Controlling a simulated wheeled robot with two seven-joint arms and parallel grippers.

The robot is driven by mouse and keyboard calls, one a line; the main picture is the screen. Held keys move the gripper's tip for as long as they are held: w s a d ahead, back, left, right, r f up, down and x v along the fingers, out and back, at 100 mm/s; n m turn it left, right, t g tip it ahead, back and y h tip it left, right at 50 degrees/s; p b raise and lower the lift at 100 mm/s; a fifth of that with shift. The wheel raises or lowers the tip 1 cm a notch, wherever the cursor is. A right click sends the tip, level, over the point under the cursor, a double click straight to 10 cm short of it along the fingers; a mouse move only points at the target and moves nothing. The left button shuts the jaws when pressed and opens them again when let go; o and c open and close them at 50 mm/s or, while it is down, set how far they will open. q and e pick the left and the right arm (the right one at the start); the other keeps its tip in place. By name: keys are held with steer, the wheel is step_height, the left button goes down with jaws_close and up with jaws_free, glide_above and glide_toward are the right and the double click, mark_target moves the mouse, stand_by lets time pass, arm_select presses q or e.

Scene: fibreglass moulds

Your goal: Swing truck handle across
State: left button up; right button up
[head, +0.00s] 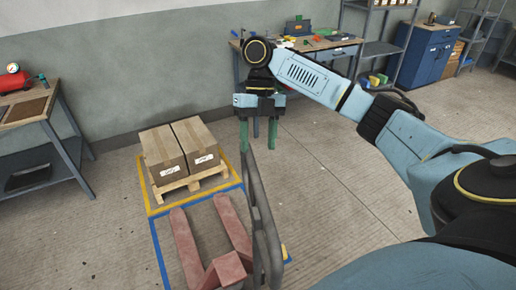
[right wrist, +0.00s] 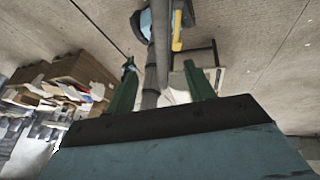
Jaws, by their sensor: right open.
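The pallet truck (head: 222,268) has faded red forks and stands at the bottom centre of the head view. Its grey looped handle (head: 264,225) rises upright at the right of the truck. My right gripper (head: 258,148) is just above and around the top of the handle, with its green fingers pointing down and apart. In the right wrist view, a grey bar of the handle (right wrist: 152,75) runs between the open fingers of the right gripper (right wrist: 162,82). I cannot tell whether either finger touches it. My left gripper is not in view.
Two cardboard boxes (head: 180,146) sit on a wooden pallet (head: 190,182) inside yellow floor tape, behind the forks. A workbench (head: 30,125) stands at the left and another bench (head: 315,45) at the back. The floor right of the handle (head: 335,190) is clear.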

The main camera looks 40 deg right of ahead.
step_height(320, 180, up, 9)
steer(key=s+p, duration=0.2)
steer(key=shift+s+a+p, duration=0.35)
steer(key=shift+s+p, duration=0.05)
